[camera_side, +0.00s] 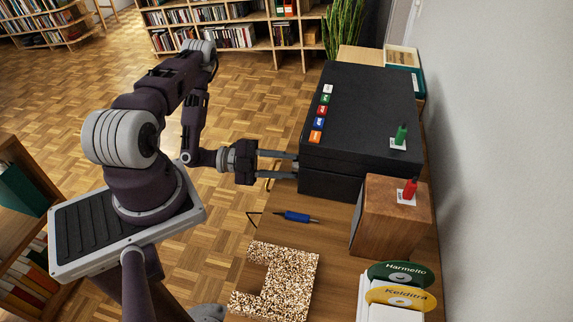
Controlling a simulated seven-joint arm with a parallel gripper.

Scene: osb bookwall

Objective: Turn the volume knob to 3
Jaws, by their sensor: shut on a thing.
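A large black box-like unit (355,110) stands on the wooden desk, with its front facing my arm. My gripper (296,166) reaches sideways to this front, its two long fingers one on each side of a gap. The fingertips meet the near front corner area of the unit, and the gripper is shut on what appears to be the volume knob. The knob itself, its pointer and any number marks are hidden from this side view, so its setting cannot be read.
Several small coloured labels (322,111) lie along the unit's top edge, with a green item (400,135) farther back. A wooden box (389,225) with a red item (409,188) stands beside it. A blue pen (295,217) and a speckled block (306,265) lie nearer.

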